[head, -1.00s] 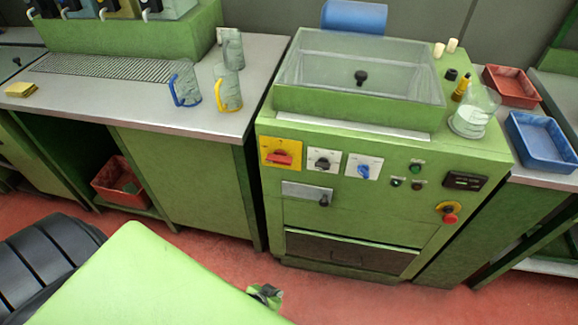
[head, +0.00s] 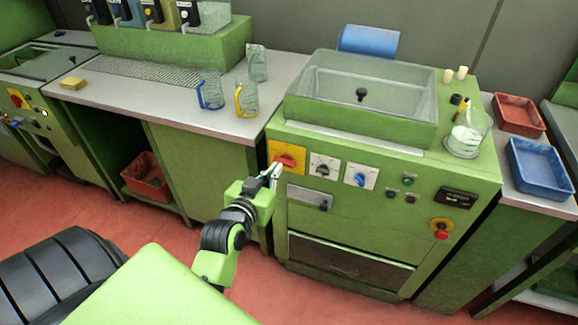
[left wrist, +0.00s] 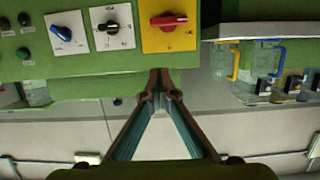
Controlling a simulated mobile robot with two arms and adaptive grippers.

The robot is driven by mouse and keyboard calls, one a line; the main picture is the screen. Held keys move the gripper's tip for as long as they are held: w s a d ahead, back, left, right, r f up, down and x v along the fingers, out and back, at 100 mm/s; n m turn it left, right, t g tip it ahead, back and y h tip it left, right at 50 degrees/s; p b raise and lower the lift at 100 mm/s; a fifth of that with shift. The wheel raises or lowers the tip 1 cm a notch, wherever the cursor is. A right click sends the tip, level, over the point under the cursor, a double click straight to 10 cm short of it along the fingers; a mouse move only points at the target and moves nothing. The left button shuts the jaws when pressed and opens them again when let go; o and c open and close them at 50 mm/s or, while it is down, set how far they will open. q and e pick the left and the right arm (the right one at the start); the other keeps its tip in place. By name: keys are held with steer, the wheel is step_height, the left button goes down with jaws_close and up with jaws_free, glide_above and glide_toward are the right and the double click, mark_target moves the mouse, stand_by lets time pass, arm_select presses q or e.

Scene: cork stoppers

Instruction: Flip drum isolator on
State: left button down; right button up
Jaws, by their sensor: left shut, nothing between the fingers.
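The machine's front panel carries a yellow plate (head: 276,150) with a red rotary handle (head: 287,161), which looks like the isolator. In the left wrist view, which is upside down, the red handle (left wrist: 168,20) lies roughly level across its plate. My left gripper (head: 275,171) is shut and empty, just in front of the panel at the lower left of the yellow plate. In the left wrist view its fingertips (left wrist: 160,82) meet below the plate in the picture, apart from the handle. My right gripper is not in view.
Beside the yellow plate are a black-knob switch (head: 323,167) and a blue-knob switch (head: 360,175). A drawer latch (head: 310,197) sits below and a red stop button (head: 441,231) at right. Jugs (head: 246,99) stand on the left counter. Another red-handled panel (head: 17,99) is at far left.

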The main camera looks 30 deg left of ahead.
arm_select(q)
steer(key=shift+w+a+r, duration=0.1)
steer(key=shift+w+a, duration=0.05)
glide_above(285, 162)
steer(key=s+d, duration=0.2)
steer(key=shift+w+f+p, duration=0.25)
steer(key=shift+f+p, duration=0.2)
steer(key=shift+f, duration=0.7)
step_height(285, 162, down, 3)
steer(key=shift+s+r, duration=0.1)
steer(key=shift+f, duration=0.7)
steer(key=shift+a, duration=0.1)
